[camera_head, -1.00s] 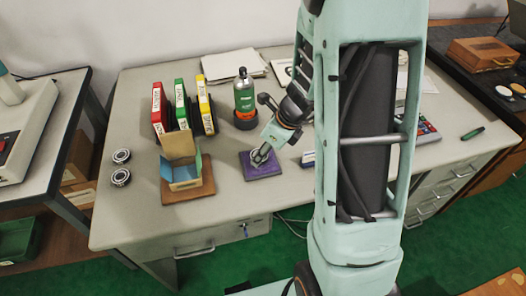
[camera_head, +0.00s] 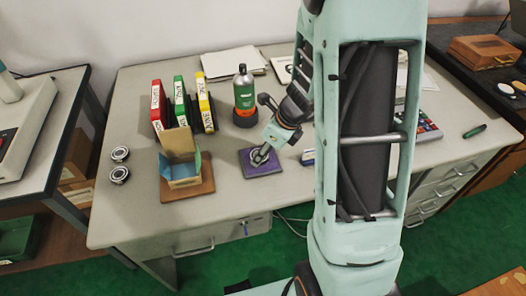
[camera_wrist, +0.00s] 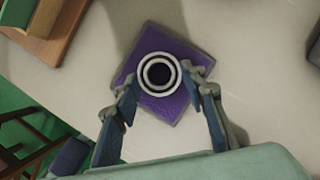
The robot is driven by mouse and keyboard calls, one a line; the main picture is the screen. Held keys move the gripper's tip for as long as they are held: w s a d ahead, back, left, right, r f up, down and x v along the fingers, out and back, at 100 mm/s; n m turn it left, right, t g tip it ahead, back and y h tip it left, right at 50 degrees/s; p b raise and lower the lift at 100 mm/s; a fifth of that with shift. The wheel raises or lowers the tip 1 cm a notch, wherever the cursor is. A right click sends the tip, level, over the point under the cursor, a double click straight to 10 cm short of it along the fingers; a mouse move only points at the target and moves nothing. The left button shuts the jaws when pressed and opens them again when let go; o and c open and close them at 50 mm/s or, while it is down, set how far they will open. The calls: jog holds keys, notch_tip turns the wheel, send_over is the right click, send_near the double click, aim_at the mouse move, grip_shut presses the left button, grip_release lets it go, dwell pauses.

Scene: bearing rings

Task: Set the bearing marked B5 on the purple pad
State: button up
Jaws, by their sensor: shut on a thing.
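The purple pad (camera_head: 250,168) lies on the desk near its front edge; it also shows in the wrist view (camera_wrist: 165,106). A bearing ring (camera_wrist: 160,73) is between my gripper's fingertips, over the middle of the pad; no marking on it can be read. My gripper (camera_head: 259,158) is shut on this bearing, low at the pad; it also shows in the wrist view (camera_wrist: 161,84). I cannot tell whether the bearing touches the pad. Two other bearings, an upper one (camera_head: 120,154) and a lower one (camera_head: 120,175), lie at the desk's left side; their markings are too small to read.
An open cardboard box (camera_head: 183,170) stands on a brown board (camera_head: 187,194) left of the pad. Red (camera_head: 158,108), green (camera_head: 180,103) and yellow (camera_head: 205,106) binders and a green bottle (camera_head: 243,92) stand behind. Bare desk lies between box and pad.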

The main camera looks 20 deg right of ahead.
jog(key=o, duration=1.3)
jog(key=shift+o, duration=0.2)
